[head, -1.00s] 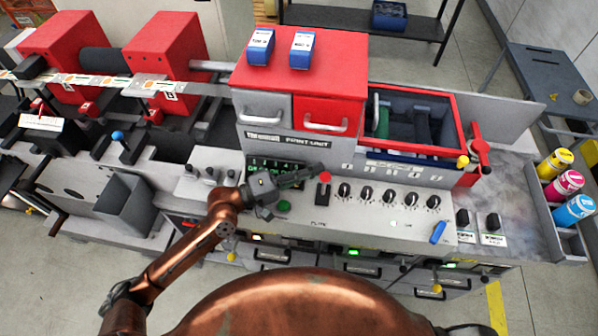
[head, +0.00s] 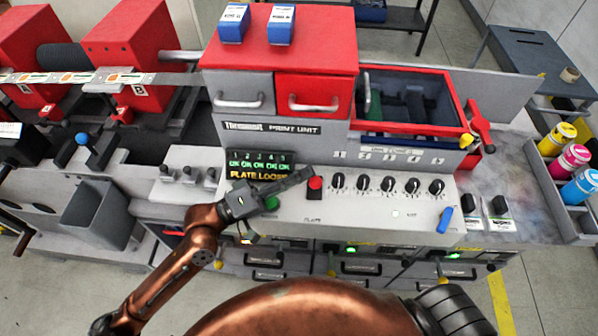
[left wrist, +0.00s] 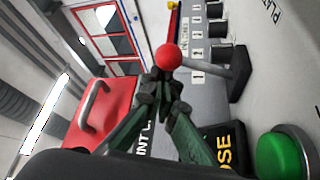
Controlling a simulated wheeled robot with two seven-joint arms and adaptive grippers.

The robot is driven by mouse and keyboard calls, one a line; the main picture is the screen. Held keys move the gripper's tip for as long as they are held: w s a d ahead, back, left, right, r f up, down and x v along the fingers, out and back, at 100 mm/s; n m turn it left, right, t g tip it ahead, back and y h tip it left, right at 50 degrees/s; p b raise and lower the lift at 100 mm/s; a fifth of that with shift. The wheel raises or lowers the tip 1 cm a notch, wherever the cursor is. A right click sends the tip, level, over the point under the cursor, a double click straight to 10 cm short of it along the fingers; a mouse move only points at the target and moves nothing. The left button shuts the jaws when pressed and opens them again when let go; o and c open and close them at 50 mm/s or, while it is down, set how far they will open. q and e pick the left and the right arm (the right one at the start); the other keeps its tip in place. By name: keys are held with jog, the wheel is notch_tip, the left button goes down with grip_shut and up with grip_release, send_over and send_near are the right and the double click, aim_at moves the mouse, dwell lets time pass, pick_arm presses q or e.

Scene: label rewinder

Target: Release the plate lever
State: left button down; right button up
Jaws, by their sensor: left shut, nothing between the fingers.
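The plate lever (head: 315,183), a dark stick with a red ball, stands on the sloped control panel (head: 345,212) above the word PLATE. The fingertips (left wrist: 163,84) also show in the left wrist view. A display (head: 258,166) reads PLATE LOOSE, partly hidden behind my gripper. My right gripper is not in view.
Several black knobs (head: 388,185) line the panel right of the lever, with a blue lever (head: 445,219) farther right. A green button (left wrist: 280,155) lies close to my left gripper. Grey and red drawers (head: 313,97) with protruding handles stand above the panel.

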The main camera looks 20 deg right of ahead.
pick_arm(q)
jog(key=shift+s+f, duration=0.1)
jog(key=shift+a, duration=0.1)
jog(key=v, duration=1.1)
jog(key=shift+a, duration=0.4)
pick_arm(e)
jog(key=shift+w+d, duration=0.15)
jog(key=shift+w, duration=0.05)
